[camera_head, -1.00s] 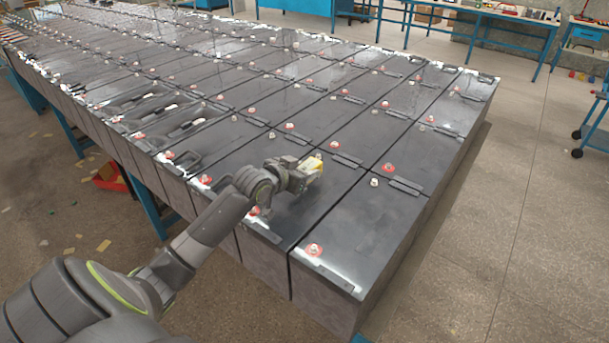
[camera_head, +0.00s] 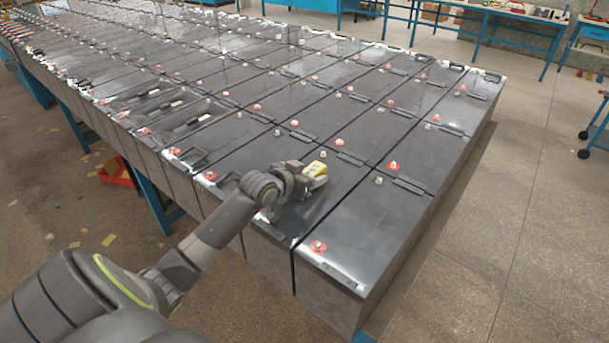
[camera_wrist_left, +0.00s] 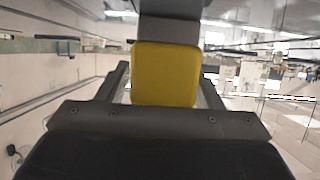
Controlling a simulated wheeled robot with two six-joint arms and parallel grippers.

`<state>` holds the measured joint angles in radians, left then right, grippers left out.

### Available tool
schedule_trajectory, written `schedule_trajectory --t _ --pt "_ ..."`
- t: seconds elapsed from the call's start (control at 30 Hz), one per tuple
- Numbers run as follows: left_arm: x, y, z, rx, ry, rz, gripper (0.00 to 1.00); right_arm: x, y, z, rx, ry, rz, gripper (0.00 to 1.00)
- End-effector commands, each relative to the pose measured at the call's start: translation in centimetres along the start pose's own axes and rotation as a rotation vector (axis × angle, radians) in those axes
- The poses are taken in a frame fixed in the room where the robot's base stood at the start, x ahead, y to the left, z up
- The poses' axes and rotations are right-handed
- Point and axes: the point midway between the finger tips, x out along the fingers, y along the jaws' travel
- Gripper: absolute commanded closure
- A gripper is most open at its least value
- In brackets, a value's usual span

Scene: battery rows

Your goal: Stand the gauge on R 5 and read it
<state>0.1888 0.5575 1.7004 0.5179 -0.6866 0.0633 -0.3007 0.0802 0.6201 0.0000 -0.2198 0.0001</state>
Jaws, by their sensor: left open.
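The yellow gauge (camera_head: 316,169) is at the top of a dark battery near the row's near end in the head view. It also shows as a yellow block (camera_wrist_left: 166,75) in the left wrist view, with a grey part beyond it. My left gripper (camera_head: 312,181) is open at the gauge, with one finger on each side. Gaps show between the fingers and the yellow body in the wrist view. The gauge's underside is hidden, and its reading is too small to tell. No R 5 label is legible. My right gripper is out of view.
Long rows of dark batteries (camera_head: 390,205) carry red and white terminals and dark link bars across the tops. A red terminal (camera_head: 318,246) sits on the near-end battery. A red bin (camera_head: 117,172) is on the floor at left.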

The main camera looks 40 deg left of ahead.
Motion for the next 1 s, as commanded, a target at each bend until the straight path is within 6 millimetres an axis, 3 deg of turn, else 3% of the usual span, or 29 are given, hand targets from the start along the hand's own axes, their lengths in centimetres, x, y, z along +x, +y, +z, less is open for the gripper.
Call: schedule_trajectory --t 0.27,0.7,1.0 --pt "-2.7 -0.1 -0.1 0.006 0.001 -0.001 0.4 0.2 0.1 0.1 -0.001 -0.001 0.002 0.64" --pt "-10.3 -0.1 -0.1 0.006 -0.001 -0.002 0.4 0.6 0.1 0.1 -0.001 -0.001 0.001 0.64" --pt "-12.0 0.0 -0.1 0.001 0.0 0.0 0.4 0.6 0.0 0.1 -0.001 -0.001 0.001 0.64"
